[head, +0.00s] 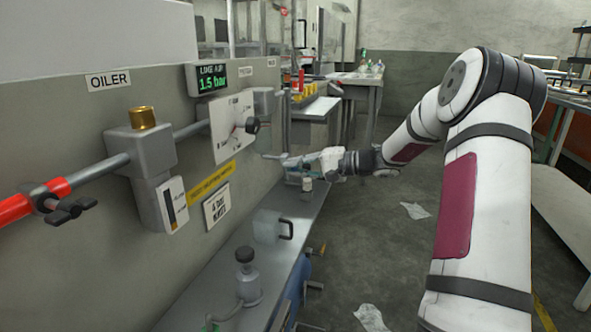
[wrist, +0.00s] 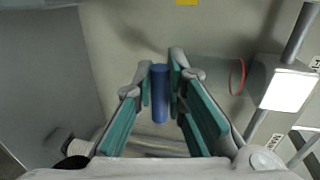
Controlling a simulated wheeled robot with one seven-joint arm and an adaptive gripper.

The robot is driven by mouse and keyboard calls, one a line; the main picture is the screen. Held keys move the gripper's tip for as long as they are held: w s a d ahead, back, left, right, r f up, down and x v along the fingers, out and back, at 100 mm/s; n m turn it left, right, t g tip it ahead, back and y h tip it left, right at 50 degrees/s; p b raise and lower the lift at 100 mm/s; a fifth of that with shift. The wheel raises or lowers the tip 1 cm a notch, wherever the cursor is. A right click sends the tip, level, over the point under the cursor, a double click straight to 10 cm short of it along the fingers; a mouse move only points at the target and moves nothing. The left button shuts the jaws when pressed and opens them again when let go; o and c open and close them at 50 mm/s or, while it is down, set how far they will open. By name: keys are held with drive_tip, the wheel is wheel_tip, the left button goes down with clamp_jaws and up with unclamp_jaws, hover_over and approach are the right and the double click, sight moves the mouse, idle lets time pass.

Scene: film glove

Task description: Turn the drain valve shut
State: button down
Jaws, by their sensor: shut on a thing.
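My gripper (head: 297,163) is at the far end of the wall panel, just above the bench, and looks small in the head view. In the wrist view my gripper (wrist: 160,85) has its teal-padded fingers closed on both sides of a blue handle (wrist: 160,93). The blue handle stands upright between the fingertips and looks like the drain valve's handle. The valve body behind it cannot be made out. In the head view the blue handle is hidden or too small to tell.
A bottle (head: 307,186) stands on the bench (head: 290,225) close to my gripper. Nearer are a clear cup with a black handle (head: 270,226) and an oil can (head: 246,275). The floor holds crumpled papers (head: 415,211).

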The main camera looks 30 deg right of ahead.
drive_tip(key=shift+f, duration=0.15)
drive_tip(key=c, duration=1.6)
unclamp_jaws()
drive_tip(key=v, duration=1.2)
